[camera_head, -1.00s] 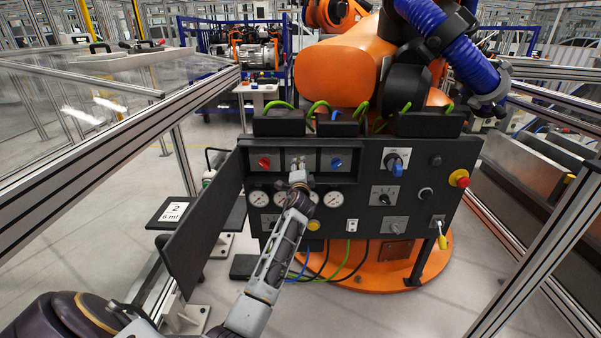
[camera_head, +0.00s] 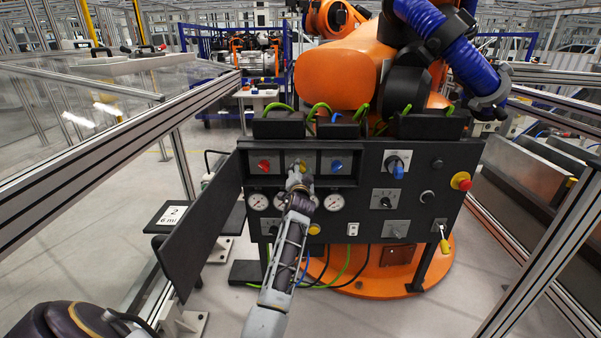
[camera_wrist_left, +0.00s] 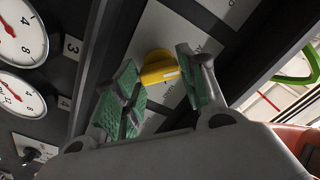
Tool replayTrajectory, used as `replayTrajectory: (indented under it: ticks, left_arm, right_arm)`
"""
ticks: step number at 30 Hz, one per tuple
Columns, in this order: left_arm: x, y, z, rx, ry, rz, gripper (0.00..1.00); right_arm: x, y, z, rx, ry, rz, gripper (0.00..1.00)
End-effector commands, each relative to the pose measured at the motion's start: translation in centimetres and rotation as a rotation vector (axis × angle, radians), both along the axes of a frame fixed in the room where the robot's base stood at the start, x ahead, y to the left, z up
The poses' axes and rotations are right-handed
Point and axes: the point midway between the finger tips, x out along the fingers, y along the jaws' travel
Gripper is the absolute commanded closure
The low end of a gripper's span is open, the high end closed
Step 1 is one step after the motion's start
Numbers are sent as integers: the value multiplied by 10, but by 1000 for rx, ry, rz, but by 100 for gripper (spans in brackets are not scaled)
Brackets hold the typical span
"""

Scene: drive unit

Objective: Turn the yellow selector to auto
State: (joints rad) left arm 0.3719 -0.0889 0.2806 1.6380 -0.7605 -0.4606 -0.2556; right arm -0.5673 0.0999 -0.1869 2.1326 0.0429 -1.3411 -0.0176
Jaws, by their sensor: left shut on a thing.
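The yellow selector (camera_head: 302,163) is in the middle of the upper row of the black control panel, on a grey plate, partly hidden by my left gripper (camera_head: 299,178). In the left wrist view the yellow selector (camera_wrist_left: 158,68) sits between the green-padded fingers of my left gripper (camera_wrist_left: 160,74). The gripper is shut on the knob. A white mark shows on the knob's right side. Its plate carries lettering, partly covered by the fingers and too small to read. My right gripper is not in view.
A red selector (camera_head: 264,164) and a blue selector (camera_head: 337,165) flank it closely. Gauges (camera_head: 334,202) sit below. The panel's black door (camera_head: 201,230) stands open at left. A red emergency stop (camera_head: 461,181) is at the right edge. An orange robot (camera_head: 340,72) stands behind.

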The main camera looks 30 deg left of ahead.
Motion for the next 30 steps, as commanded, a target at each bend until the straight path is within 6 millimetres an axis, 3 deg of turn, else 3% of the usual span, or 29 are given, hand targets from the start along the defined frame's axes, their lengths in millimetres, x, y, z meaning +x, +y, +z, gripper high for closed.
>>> replayTrajectory:
  ticks: [7,8,12,30]
  left_arm:
    - [0,1,-3,-5,4,1,83]
    - [0,1,-3,-5,4,2,57]
    - [0,0,-2,-3,3,1,39]
    - [0,0,0,60,38,0,38]
  right_arm:
    - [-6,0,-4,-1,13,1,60]
    - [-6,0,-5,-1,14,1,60]
    - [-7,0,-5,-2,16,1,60]
    - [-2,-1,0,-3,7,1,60]
